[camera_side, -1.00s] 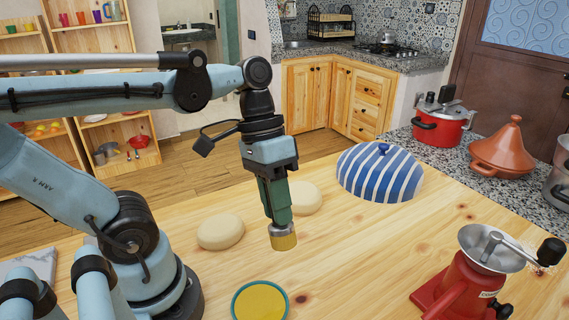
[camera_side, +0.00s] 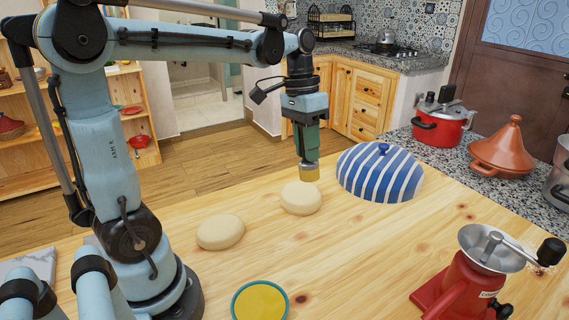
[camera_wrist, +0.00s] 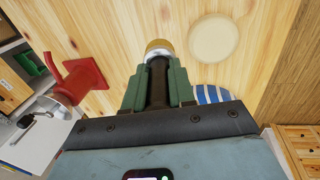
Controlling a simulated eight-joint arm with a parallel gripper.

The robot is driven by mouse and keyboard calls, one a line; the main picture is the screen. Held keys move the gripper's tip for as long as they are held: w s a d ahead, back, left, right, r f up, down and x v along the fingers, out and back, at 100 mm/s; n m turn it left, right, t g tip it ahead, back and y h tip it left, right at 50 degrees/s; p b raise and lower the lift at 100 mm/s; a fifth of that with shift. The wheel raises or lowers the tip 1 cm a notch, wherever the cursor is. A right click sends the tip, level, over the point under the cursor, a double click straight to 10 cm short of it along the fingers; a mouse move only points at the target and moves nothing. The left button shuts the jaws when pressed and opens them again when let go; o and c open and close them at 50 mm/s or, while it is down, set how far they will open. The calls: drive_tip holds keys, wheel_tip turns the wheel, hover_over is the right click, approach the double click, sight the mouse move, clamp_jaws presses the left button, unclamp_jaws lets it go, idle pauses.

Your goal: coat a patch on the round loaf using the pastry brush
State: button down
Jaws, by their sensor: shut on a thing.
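My gripper (camera_side: 307,150) is shut on the pastry brush, which points down with its metal collar and yellow bristles (camera_side: 310,174) below the green fingers. In the wrist view the brush (camera_wrist: 158,47) sticks out between the fingers (camera_wrist: 158,88). A pale round loaf (camera_side: 300,199) lies on the table; the bristles are at its upper edge in the side view, and I cannot tell if they touch. In the wrist view this loaf (camera_wrist: 213,40) shows to the right of the bristles. A second pale loaf (camera_side: 220,232) lies nearer my base. A round green-rimmed dish (camera_side: 259,302) holds something yellow.
A blue-and-white striped dome (camera_side: 380,173) stands close right of the gripper. A red grinder (camera_side: 468,286) stands at the front right. A red pot (camera_side: 440,123) and a clay tagine (camera_side: 504,150) stand on the stone counter. The middle of the table is clear.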

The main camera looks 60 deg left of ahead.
drive_tip(key=a+y, duration=0.2)
drive_tip(key=a, duration=0.5)
drive_tip(key=shift+w+f, duration=0.15)
drive_tip(key=shift+f, duration=0.85)
drive_tip(key=shift+w+f, duration=0.15)
drive_tip(key=shift+f, duration=0.8)
